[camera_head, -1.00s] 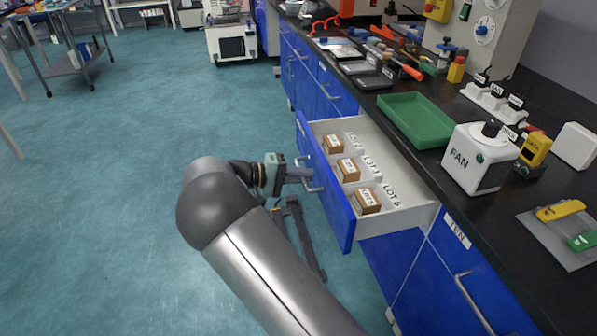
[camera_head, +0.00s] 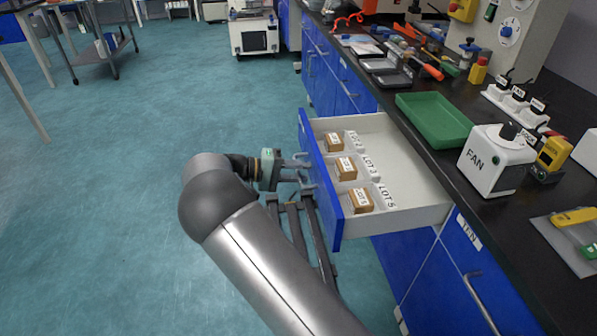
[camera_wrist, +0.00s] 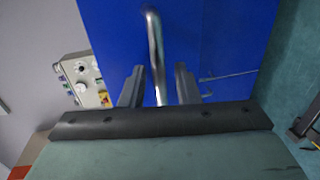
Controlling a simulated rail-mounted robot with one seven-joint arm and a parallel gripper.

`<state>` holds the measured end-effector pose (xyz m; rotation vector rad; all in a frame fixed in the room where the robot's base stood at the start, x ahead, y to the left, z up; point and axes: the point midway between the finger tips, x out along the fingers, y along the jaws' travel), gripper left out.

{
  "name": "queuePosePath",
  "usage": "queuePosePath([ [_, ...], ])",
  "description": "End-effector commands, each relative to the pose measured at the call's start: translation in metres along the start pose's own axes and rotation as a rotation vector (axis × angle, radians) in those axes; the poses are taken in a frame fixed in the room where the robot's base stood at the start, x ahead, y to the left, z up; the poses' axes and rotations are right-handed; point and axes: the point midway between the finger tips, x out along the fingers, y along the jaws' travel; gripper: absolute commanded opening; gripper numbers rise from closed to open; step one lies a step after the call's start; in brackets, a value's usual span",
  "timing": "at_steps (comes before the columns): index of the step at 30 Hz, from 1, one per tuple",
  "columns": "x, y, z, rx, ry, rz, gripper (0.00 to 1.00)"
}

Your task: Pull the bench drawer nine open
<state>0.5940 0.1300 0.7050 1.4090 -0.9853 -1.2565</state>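The blue-fronted drawer (camera_head: 320,190) stands well out from the bench, with its light inside showing. Its front's label is not visible, so I cannot read its number. Its metal handle (camera_wrist: 154,50) runs between my fingers in the wrist view. My gripper (camera_head: 298,168) is at the outer side of the drawer front, at the handle. In the wrist view my gripper (camera_wrist: 160,85) has its two dark fingers apart, one on each side of the handle, with visible gaps. The drawer holds small brown boxes (camera_head: 346,168) beside LOT labels.
A closed blue drawer or door labelled TEN (camera_head: 468,230) is to the right. The black bench top (camera_head: 440,185) carries a green tray (camera_head: 435,118), a FAN box (camera_head: 495,160) and tools. The teal floor (camera_head: 110,190) left of the drawer is open.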

Motion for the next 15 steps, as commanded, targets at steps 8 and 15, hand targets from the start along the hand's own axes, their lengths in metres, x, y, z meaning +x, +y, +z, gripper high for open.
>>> queuePosePath([
  [8,-0.003,0.000,0.000,0.000,0.002,0.000,0.29],
  [15,-0.040,0.001,-0.001,-0.001,0.006,-0.001,0.29],
])
